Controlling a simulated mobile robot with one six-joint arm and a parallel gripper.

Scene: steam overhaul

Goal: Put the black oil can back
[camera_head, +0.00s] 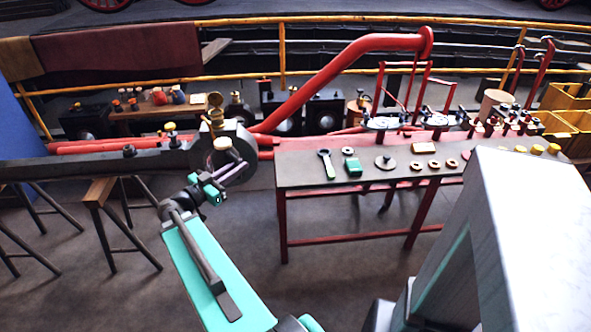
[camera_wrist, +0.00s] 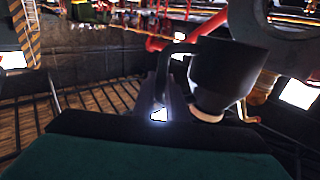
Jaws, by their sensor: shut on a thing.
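The black oil can is a dark tapered body with a side handle, a pale cap and a brass spout. In the wrist view the can (camera_wrist: 222,75) fills the upper right, cap end lower in the picture. My gripper (camera_wrist: 168,95) is shut on its handle there. In the head view my gripper (camera_head: 213,187) is left of centre, beside the big grey crank end of the long rod. The can (camera_head: 221,160) is partly hidden there against this dark metal, and its pale cap (camera_head: 222,144) shows on top. I cannot tell whether the can touches the rod.
The long dark rod (camera_head: 80,168) lies on trestles (camera_head: 98,192) at the left. A red-legged bench (camera_head: 300,178) with several rings and parts stands to the right. A shelf (camera_head: 125,112) with small cans and jars is behind. Bare floor (camera_head: 330,285) lies in front of the bench.

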